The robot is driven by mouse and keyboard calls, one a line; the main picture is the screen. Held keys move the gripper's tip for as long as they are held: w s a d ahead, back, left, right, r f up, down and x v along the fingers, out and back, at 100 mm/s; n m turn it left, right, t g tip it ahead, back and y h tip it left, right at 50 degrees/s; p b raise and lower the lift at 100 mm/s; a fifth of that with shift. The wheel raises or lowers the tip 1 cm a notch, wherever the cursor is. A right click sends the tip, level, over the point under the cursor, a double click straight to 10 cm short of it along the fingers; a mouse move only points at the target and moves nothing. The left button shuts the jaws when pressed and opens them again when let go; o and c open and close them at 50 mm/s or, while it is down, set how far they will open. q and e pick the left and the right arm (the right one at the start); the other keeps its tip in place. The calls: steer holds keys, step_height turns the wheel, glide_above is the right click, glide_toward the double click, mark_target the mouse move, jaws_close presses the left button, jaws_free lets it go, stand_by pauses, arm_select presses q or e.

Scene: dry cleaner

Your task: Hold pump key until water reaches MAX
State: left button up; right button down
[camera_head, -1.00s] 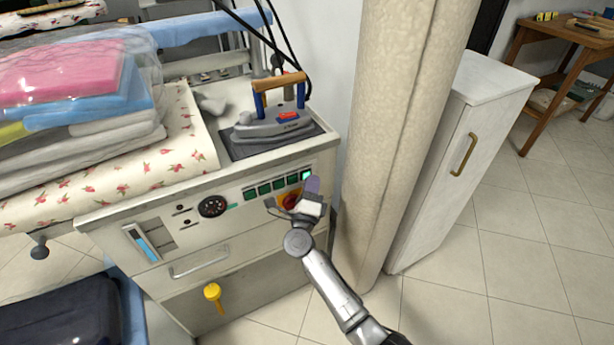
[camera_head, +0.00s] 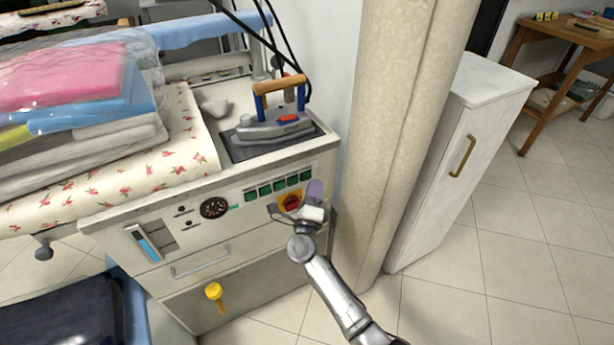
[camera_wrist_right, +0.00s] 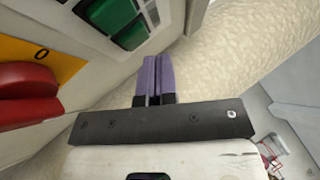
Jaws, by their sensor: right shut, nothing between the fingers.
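The water gauge (camera_head: 147,245) is a slim upright window on the left of the ironing station's front panel, with blue liquid in it. Its marks are too small to read. A row of green keys (camera_head: 265,191) sits on the right of the panel; I cannot read which is the pump key. My right gripper (camera_head: 315,188) is shut and empty, just below and right of the row's right end. In the right wrist view its purple fingers (camera_wrist_right: 154,78) are together, apart from the green keys (camera_wrist_right: 131,34). My left gripper is not in view.
A red rotary switch (camera_head: 290,202) on a yellow plate sits just left of my right gripper. A round dial (camera_head: 214,208) is mid-panel. An iron (camera_head: 273,125) rests on top. A beige column (camera_head: 389,140) stands close on the right.

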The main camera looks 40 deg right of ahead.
steer(key=shift+r, duration=0.1)
steer(key=shift+s+a+p, duration=0.2)
steer(key=shift+s+p, duration=0.6)
steer(key=shift+s, duration=0.45)
steer(key=shift+s+a+p, duration=0.15)
steer(key=shift+s+p, duration=0.6)
steer(key=shift+s, duration=0.45)
